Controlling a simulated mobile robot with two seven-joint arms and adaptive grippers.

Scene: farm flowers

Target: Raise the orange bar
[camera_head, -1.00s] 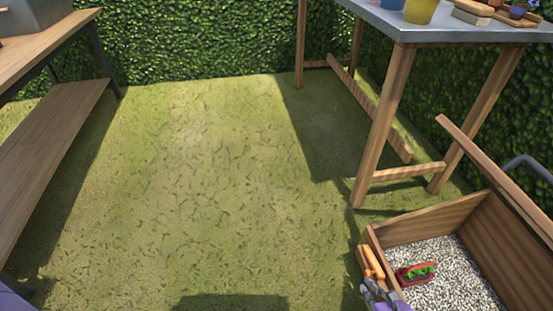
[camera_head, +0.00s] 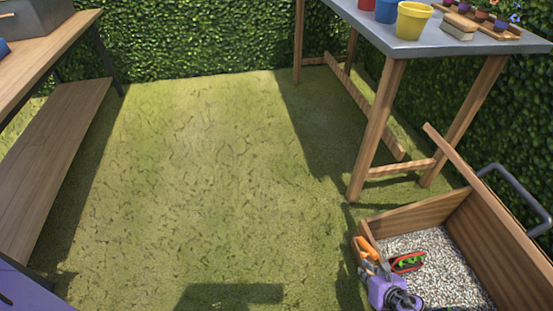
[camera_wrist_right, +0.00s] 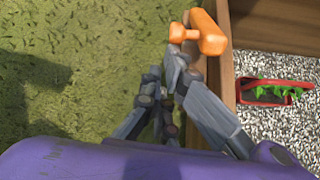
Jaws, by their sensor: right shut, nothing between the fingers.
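The orange bar (camera_head: 367,243) is on the left wall of a wooden box at the lower right of the head view. In the right wrist view the orange bar (camera_wrist_right: 208,32) is at the top, on the outer side of the box's rim. My right gripper (camera_head: 368,266) is right beside the bar and partly covers it in the head view. In the right wrist view my right gripper (camera_wrist_right: 170,72) has its grey fingers shut, with nothing between them. One finger is close to the bar's lower end; I cannot tell whether they touch. My left gripper is out of view.
A wooden bench (camera_head: 60,130) is at left. The grass between is clear.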

